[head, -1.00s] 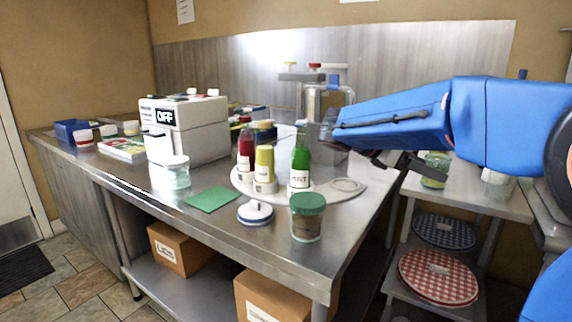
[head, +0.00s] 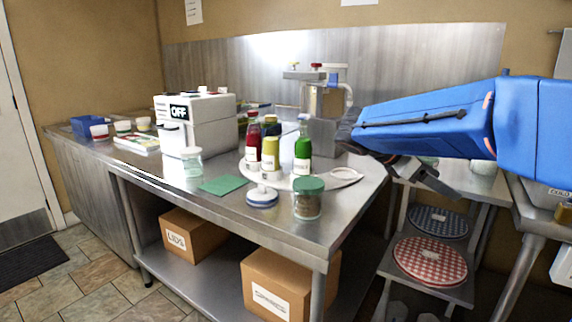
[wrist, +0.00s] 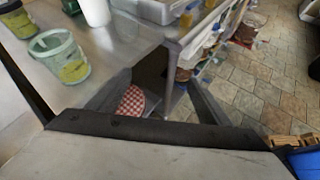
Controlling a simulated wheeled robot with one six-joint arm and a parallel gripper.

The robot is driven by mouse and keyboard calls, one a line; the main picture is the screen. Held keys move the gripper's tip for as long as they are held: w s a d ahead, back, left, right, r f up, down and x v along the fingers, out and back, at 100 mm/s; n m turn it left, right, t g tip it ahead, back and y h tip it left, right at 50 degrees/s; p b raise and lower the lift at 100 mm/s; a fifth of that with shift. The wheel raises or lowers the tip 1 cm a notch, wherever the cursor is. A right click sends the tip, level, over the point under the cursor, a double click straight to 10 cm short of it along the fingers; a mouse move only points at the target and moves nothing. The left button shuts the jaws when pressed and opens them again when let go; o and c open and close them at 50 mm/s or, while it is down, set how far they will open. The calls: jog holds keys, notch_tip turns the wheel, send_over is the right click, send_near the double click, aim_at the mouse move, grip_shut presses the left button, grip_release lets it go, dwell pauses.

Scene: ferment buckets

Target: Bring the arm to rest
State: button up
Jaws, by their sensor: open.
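My blue-sleeved arm (head: 440,120) reaches in from the right in the head view. My gripper (head: 400,165) is at its left end, held in the air near the right side of the steel table (head: 225,220). Part of the gripper is hidden by the sleeve in the head view. In the wrist view the two dark fingers of my gripper (wrist: 155,88) are spread apart with nothing between them. A red checked round piece (wrist: 132,101) shows well below, on a lower shelf.
A jar with a green lid (head: 308,198), bottles (head: 302,145) and a white machine marked OFF (head: 195,122) stand on the table. Cardboard boxes (head: 290,280) sit on its shelf. A side rack (head: 440,285) is below my arm. Floor (head: 95,285) shows at the left.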

jog(key=s+f+m+t+y, duration=0.1)
jog(key=s+f+m+y, duration=0.3)
jog(key=s, duration=0.4)
jog(key=s+f+m+y, duration=0.2)
jog(key=s+f+m, duration=0.1)
jog(key=s+f, duration=0.4)
jog(key=s+a+f+m+t+y, duration=0.3)
jog(key=s+a+f+m+y, duration=0.3)
jog(key=s+a+f+m, duration=0.2)
jog(key=shift+s+a+f+m, duration=0.4)
jog(key=shift+s+f+m, duration=0.15)
jog(key=shift+s+m, duration=0.55)
